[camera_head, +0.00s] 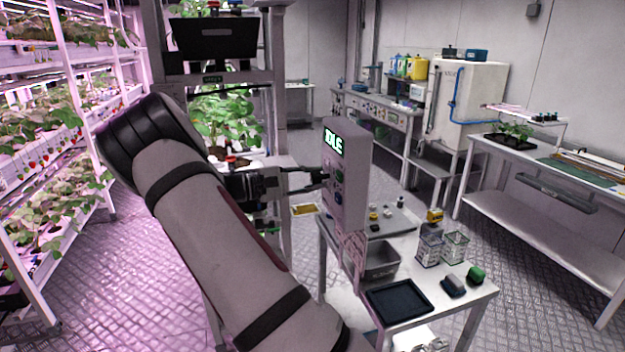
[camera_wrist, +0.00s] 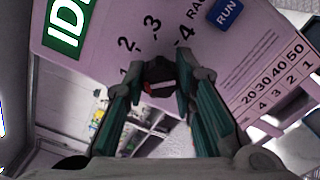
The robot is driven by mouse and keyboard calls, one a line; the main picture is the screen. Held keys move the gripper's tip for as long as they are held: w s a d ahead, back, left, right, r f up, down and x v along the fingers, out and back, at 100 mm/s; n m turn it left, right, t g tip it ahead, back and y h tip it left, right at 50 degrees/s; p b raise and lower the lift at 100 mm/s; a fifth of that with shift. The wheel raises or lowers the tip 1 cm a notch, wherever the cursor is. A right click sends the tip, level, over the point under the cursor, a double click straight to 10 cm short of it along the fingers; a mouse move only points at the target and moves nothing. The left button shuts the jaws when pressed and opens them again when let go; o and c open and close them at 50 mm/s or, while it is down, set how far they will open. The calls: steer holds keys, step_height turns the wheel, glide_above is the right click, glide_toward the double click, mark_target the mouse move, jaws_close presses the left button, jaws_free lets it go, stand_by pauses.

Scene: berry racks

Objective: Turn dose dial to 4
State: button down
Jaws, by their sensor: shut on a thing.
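The dose control box (camera_head: 346,165) stands upright on the work table, with a green screen reading "IDLE". In the wrist view its pale panel (camera_wrist: 110,20) shows the numbers 1, 2, 3 and 4 in an arc around the dark dose dial (camera_wrist: 160,78). The pointer's exact setting is hard to tell. My gripper (camera_head: 318,181) reaches the box from the left. In the wrist view my gripper (camera_wrist: 158,92) has its two teal fingers closed on the dial, one on each side.
A blue RUN button (camera_wrist: 227,14) sits right of the dial. The work table (camera_head: 460,292) carries a black tray (camera_head: 398,301), a grey bin (camera_head: 379,264) and clear containers (camera_head: 430,247). Plant racks (camera_head: 75,130) line the left. Open floor lies right of the table.

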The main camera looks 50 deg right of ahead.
steer(key=m, duration=0.3)
steer(key=shift+m, duration=0.4)
steer(key=m, duration=0.3)
steer(key=shift+m, duration=0.3)
steer(key=m, duration=0.3)
steer(key=shift+m+p, duration=0.3)
steer(key=shift+p, duration=0.1)
steer(key=m, duration=0.3)
steer(key=shift+m, duration=0.3)
steer(key=m, duration=0.3)
steer(key=shift+m+p, duration=0.3)
steer(key=m, duration=0.3)
steer(key=shift+m, duration=0.4)
steer(key=m+b, duration=0.1)
steer(key=m, duration=0.5)
steer(key=shift+a+f, duration=0.1)
steer(key=shift+m, duration=0.3)
